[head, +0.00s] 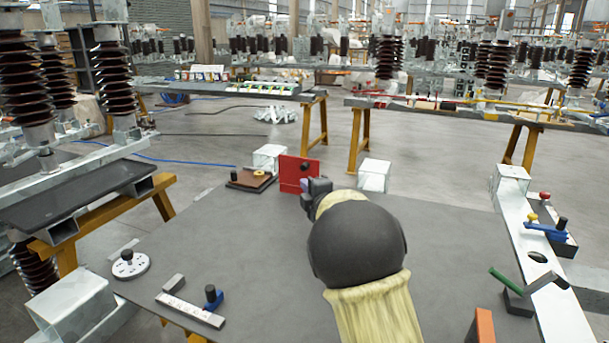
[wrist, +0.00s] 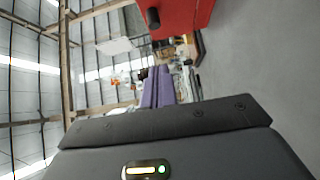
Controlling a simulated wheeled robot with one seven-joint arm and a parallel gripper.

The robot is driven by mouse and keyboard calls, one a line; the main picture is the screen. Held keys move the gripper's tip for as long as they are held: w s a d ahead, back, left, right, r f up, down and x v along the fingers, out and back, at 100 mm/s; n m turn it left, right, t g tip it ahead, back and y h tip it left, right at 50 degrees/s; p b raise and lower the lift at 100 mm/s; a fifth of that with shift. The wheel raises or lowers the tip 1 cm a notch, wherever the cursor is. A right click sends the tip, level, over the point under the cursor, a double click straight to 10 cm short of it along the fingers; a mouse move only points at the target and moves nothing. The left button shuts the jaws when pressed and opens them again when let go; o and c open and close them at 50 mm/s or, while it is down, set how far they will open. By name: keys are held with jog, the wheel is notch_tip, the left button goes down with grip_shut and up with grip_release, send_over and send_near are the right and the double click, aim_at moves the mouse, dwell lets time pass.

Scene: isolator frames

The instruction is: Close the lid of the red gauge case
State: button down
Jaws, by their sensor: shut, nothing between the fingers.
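The red gauge case shows in the head view as a red panel (head: 293,172) standing upright near the far edge of the grey table, with a small dark knob on it. My gripper (head: 318,186) is at the panel's lower right, mostly covered by my own arm. In the wrist view the purple fingers (wrist: 158,85) are together and empty. The red panel (wrist: 185,14) with its black knob is above them there, apart from the fingers.
A brown board with a dark knob (head: 250,180) sits left of the red panel. White blocks (head: 374,176) stand near the far edge. A white disc (head: 130,265) and a strip with a blue clamp (head: 190,309) lie at left. Green-handled hardware (head: 513,285) is at right.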

aim_at(305, 173)
jog(key=w, duration=0.8)
jog(key=shift+w+a+f, duration=0.1)
jog(key=shift+w+a, duration=0.25)
jog(key=shift+w, duration=0.05)
